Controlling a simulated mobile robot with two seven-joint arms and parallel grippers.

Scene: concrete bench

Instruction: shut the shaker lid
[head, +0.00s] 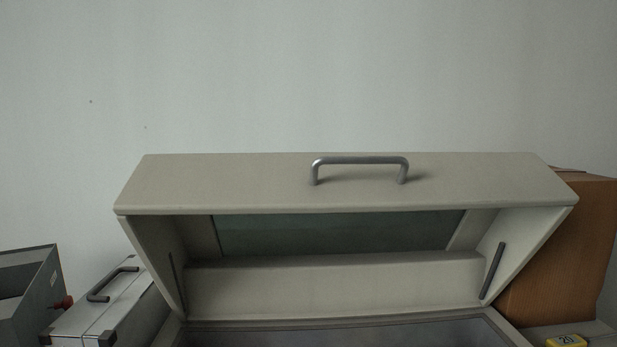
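The shaker lid (230,183) is cream-coloured and stands raised, tilted open above the shaker body (360,321). A grey metal bar handle (360,160) is fixed to the lid's front panel, right of the picture's middle. A greenish window (335,233) shows inside the lid. A dark strut (492,271) shows at the right inner side, and another at the left. The shaker's dark interior shows at the bottom edge, mostly cut off. Neither of my grippers is in the head view.
A silver case (112,305) with a dark handle stands left of the shaker. A grey open box (28,285) with a red knob is at the far left. A brown box (570,250) stands close on the right, with a yellow item (566,341) in front. A pale wall is behind.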

